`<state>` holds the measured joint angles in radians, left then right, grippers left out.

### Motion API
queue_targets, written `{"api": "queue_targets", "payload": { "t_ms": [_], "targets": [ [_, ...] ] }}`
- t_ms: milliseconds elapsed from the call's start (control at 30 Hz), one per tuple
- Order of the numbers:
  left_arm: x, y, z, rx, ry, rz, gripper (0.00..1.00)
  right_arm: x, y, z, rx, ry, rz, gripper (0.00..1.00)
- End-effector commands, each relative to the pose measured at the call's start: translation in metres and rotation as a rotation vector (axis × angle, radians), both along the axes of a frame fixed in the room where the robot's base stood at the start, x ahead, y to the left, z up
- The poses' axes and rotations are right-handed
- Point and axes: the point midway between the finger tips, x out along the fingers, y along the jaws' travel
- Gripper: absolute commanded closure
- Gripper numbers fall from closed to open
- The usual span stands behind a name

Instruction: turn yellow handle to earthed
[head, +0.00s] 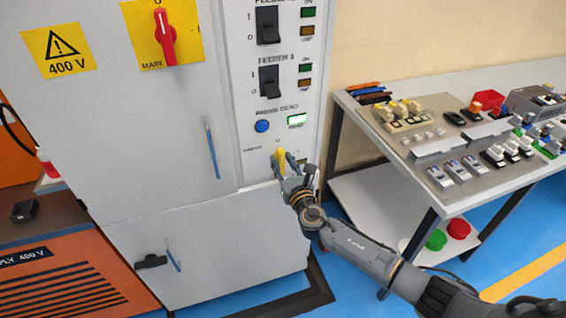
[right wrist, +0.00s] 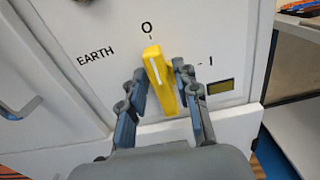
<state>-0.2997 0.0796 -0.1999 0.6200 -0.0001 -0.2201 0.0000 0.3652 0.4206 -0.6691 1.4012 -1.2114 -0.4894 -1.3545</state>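The yellow handle (head: 280,160) sits low on the grey cabinet's front panel, under the blue button. In the right wrist view the yellow handle (right wrist: 161,82) stands nearly upright, its white line toward the "O" mark. "EARTH" (right wrist: 95,55) is printed to its left and "I" to its right. My right gripper (head: 287,172) is at the handle. In the right wrist view its fingers (right wrist: 163,80) stand one on each side of the handle, with small gaps visible, so it looks open around it. My left gripper is not in view.
A workbench (head: 430,208) with several devices stands to the right. Blue floor shows between cabinet and bench.

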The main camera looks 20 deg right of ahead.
Motion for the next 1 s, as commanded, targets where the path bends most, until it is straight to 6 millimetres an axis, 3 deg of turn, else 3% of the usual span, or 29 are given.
{"api": "queue_targets", "payload": {
  "t_ms": [33, 100, 133, 567, 1000],
  "targets": [
    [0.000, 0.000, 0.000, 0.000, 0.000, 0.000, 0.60, 0.000, 0.000, 0.000, 0.000, 0.000, 0.000, 0.85],
    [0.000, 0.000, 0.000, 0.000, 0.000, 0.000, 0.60, 0.000, 0.000, 0.000, 0.000, 0.000, 0.000, 0.99],
    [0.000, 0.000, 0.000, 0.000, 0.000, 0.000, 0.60, 0.000, 0.000, 0.000, 0.000, 0.000, 0.000, 1.00],
    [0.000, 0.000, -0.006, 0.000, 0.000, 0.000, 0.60, 0.000, -0.001, -0.002, 0.063, 0.001, -0.001, 1.00],
    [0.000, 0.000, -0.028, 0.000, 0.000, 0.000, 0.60, 0.000, -0.005, -0.004, 0.416, 0.013, 0.000, 1.00]
  ]
}}
